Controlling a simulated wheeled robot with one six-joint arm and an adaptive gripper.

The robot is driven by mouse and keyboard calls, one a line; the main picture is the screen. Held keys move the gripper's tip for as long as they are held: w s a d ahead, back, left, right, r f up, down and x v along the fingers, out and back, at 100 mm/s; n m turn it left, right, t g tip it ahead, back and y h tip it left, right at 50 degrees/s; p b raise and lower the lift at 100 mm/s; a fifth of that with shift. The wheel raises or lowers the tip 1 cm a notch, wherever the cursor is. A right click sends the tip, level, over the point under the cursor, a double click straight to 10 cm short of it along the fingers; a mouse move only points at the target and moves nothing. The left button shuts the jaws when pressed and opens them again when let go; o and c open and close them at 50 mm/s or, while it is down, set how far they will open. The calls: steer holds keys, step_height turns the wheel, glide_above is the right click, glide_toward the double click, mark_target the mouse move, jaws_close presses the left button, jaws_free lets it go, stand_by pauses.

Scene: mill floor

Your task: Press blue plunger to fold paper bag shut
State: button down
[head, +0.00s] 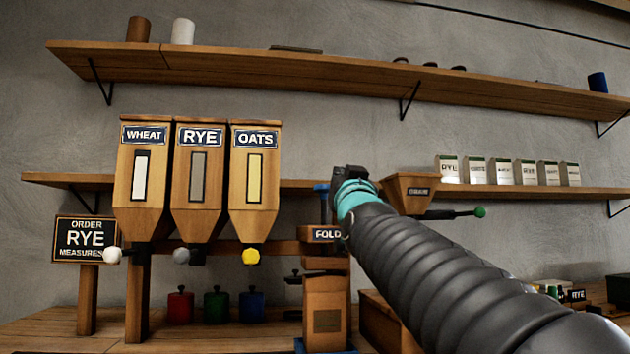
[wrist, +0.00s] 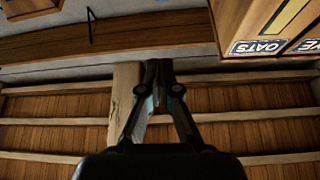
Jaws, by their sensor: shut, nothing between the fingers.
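The blue plunger (head: 322,188) stands upright above the FOLD sign (head: 327,234), its lower part partly hidden. The brown paper bag (head: 326,305) stands upright below, on a blue base (head: 325,351). My gripper (head: 350,172) shows only as a small dark shape beyond my teal wrist, just right of the plunger and slightly higher. In the wrist view the fingers of my gripper (wrist: 160,72) are together with nothing seen held. I cannot make out the plunger in that view, nor whether the gripper touches it.
The oats bin (head: 254,185) stands left of the plunger, beside the rye and wheat bins. A wooden hopper (head: 408,194) and a green-knobbed lever (head: 480,212) are to the right. Red, green and blue canisters (head: 216,307) stand on the bench. A shelf (head: 300,72) runs above.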

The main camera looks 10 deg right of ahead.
steer(key=p+x, duration=0.4)
steer(key=x, duration=0.6)
steer(key=shift+w+a+f+b, duration=0.1)
steer(key=shift+f+b, duration=0.5)
steer(key=shift+f, duration=0.45)
steer(key=shift+w+a+f+b, duration=0.1)
steer(key=shift+f+b, duration=0.5)
steer(key=shift+f, duration=0.45)
step_height(320, 180, down, 5)
steer(key=b, duration=0.4)
steer(key=shift+r, duration=0.15)
